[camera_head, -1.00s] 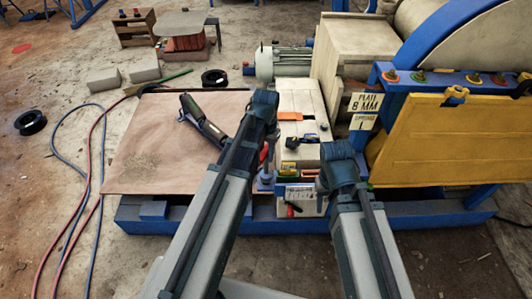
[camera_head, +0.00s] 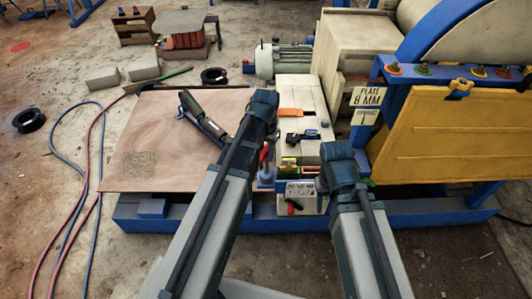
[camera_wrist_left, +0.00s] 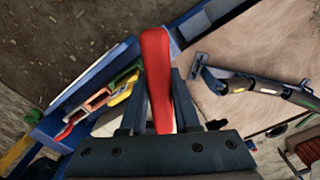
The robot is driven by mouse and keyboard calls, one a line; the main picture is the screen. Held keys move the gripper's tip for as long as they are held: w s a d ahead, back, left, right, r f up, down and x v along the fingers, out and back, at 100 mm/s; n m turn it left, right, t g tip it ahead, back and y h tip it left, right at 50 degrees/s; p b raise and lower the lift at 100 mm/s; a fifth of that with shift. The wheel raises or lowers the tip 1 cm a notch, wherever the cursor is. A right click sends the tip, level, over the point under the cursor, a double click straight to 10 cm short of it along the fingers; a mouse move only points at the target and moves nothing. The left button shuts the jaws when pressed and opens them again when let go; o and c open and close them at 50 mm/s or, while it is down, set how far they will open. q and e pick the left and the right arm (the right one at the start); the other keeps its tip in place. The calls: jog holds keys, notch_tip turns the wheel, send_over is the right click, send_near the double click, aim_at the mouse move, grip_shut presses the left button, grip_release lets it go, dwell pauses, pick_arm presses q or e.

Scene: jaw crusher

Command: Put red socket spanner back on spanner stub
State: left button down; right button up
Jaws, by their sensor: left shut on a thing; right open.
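The red socket spanner (camera_wrist_left: 157,80) is held in my left gripper (camera_wrist_left: 157,112), its red handle between the two fingers in the left wrist view. In the head view the spanner (camera_head: 264,154) shows as a thin red piece just right of my left wrist, near a small blue block (camera_head: 265,179) on the machine's front. I cannot make out the spanner stub or the spanner's socket end. My right gripper (camera_head: 333,182) is in front of the machine's small control box; its fingers are mostly hidden by the wrist.
Yellow, green and red parts (camera_wrist_left: 108,98) sit beside the blue frame. A brown board (camera_head: 150,150) carries a dark tool (camera_head: 203,121). A yellow panel (camera_head: 450,137) stands at right. Red and blue hoses lie on the floor at left.

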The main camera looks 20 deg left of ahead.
pick_arm(q)
jog(key=shift+f, duration=0.1)
jog(key=c, duration=0.6)
grip_release()
jog(key=shift+o, duration=0.2)
notch_tip(320, 180, up, 14)
jog(key=p, duration=1.4)
jog(key=s+d+m+y, duration=0.1)
jog(key=s+d, duration=0.9)
jog(key=s, duration=0.4)
jog(key=shift+s+d, duration=0.15)
jog(key=shift+d, duration=0.1)
